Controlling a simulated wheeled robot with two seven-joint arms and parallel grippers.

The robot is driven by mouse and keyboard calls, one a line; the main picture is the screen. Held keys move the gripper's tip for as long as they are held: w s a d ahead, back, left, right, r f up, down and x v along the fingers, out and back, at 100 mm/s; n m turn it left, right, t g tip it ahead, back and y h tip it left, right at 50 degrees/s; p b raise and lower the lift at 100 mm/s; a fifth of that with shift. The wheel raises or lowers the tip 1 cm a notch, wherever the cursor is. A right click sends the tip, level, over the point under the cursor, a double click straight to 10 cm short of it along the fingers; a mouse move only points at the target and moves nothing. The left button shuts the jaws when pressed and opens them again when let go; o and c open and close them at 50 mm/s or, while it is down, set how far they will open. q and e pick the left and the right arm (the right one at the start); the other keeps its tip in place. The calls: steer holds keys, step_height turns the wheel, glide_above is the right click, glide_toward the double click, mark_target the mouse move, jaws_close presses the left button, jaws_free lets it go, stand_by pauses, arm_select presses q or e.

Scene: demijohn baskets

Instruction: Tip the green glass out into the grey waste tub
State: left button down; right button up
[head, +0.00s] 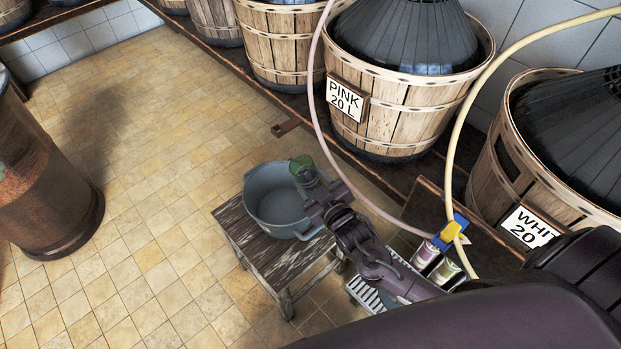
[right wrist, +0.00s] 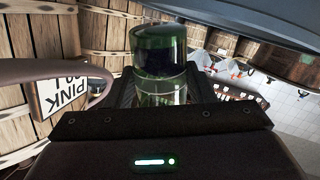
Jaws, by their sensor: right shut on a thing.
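The green glass (head: 303,167) is held by my right gripper (head: 321,190) at the right rim of the grey waste tub (head: 262,205). In the right wrist view the glass (right wrist: 158,75) stands out from between the two fingers, and its far part looks dark. I cannot tell how far it is tilted or whether liquid is in it. The tub sits on a worn wooden stool, and its visible inside looks empty. A grey-blue curved surface (right wrist: 250,22) at the top of the wrist view appears to be the tub. My left gripper is not in view.
The wooden stool (head: 262,250) stands on tiled floor. Basketed demijohns, one labelled PINK (head: 400,110), line the shelf behind. Pink and yellow hoses hang down to a blue and yellow clip (head: 449,233). A rack with glasses (head: 430,262) is right of the stool. A rusty drum (head: 40,180) stands left.

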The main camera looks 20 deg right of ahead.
steer(key=shift+d+r+n+g+h+p, duration=0.2)
steer(key=shift+n+g+p, duration=0.1)
steer(key=shift+n+p, duration=0.3)
steer(key=shift+d+r+n+g+h+p, duration=0.2)
steer(key=shift+n+g+p, duration=0.1)
steer(key=shift+n+p, duration=0.25)
steer(key=shift+s+f+n+g+h+p, duration=0.1)
steer(key=shift+n+g+h+p, duration=0.4)
steer(key=shift+n, duration=0.45)
steer(key=shift+f+n+h, duration=0.1)
steer(key=shift+n+h, duration=0.3)
steer(key=shift+f, duration=0.2)
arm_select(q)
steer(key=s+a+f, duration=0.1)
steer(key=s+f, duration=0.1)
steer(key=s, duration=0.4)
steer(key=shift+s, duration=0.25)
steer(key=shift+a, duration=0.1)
arm_select(e)
steer(key=shift+r+n+g+p, duration=0.1)
steer(key=shift+n+g+p, duration=0.2)
steer(key=shift+p, duration=0.3)
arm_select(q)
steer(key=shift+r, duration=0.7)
